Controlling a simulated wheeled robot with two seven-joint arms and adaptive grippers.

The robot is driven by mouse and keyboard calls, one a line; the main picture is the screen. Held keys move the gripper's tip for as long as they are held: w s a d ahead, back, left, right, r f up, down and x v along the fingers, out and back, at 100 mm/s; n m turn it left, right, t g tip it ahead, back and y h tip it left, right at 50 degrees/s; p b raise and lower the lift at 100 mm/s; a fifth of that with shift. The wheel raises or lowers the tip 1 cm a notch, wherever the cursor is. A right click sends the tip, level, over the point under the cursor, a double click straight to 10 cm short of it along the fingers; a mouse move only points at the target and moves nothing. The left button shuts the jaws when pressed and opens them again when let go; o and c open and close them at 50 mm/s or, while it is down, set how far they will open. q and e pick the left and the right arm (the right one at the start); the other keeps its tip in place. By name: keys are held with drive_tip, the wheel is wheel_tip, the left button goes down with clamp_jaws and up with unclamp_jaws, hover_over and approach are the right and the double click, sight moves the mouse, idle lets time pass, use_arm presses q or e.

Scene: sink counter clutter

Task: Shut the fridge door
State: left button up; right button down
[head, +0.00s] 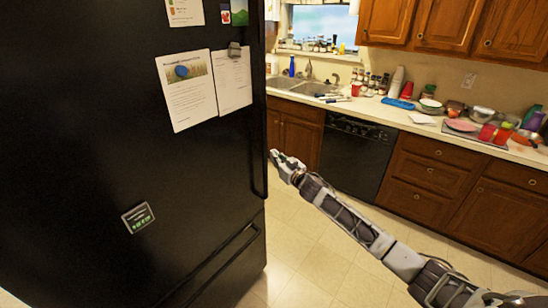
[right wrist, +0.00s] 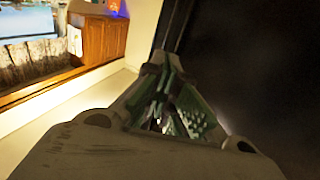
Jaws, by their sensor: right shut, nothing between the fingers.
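The black fridge door (head: 95,130) fills the left of the head view, with its long dark handle (head: 264,150) along its right edge. I cannot tell from here whether the door stands ajar. My right gripper (head: 275,157) is shut and empty, just right of the handle's lower part; whether it touches is unclear. In the right wrist view the shut fingers (right wrist: 165,95) point toward a dark upright bar, with a large black surface (right wrist: 265,75) at the right. My left gripper is not in view.
Papers (head: 187,90) and magnets are on the door. A lower fridge drawer (head: 185,285) has its own handle. A cluttered counter (head: 385,113) with a sink (head: 300,85) and a black dishwasher (head: 350,155) stand beyond. The tiled floor (head: 305,245) between is clear.

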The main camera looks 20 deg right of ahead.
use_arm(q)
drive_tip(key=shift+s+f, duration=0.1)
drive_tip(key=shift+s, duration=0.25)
use_arm(e)
drive_tip(key=shift+v, duration=0.9)
use_arm(q)
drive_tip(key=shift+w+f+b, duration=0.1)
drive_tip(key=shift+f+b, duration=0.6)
drive_tip(key=shift+b, duration=0.15)
use_arm(e)
drive_tip(key=d+v, duration=0.1)
drive_tip(key=v, duration=0.8)
drive_tip(key=shift+w+d, duration=0.2)
drive_tip(key=shift+f, duration=0.1)
